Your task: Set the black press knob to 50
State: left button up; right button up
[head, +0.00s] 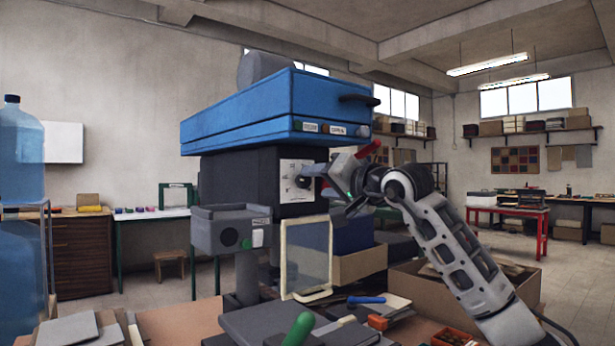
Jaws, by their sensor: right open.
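The press is a large machine with a blue upper body (240,108) and a dark lower housing. A white dial plate (297,166) with small marks is on the dark housing's face. The black press knob (304,182) sits on this plate; its setting is too small to read. My right gripper (337,187) is open, close in front of the dial and just right of the knob. I cannot tell whether a finger touches the knob. My left gripper is not in view.
A grey control box (226,231) with buttons stands on a post left of the dial. A pale framed panel (306,252) stands below it. A cardboard box (400,283) and a green-handled tool (298,330) are on the cluttered bench. A black handle (359,100) juts from the blue body.

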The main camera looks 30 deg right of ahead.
aim_at(306, 182)
jog(key=w, duration=0.5)
jog(key=shift+a+p, duration=0.2)
jog(key=shift+p, duration=0.2)
jog(key=c, duration=1)
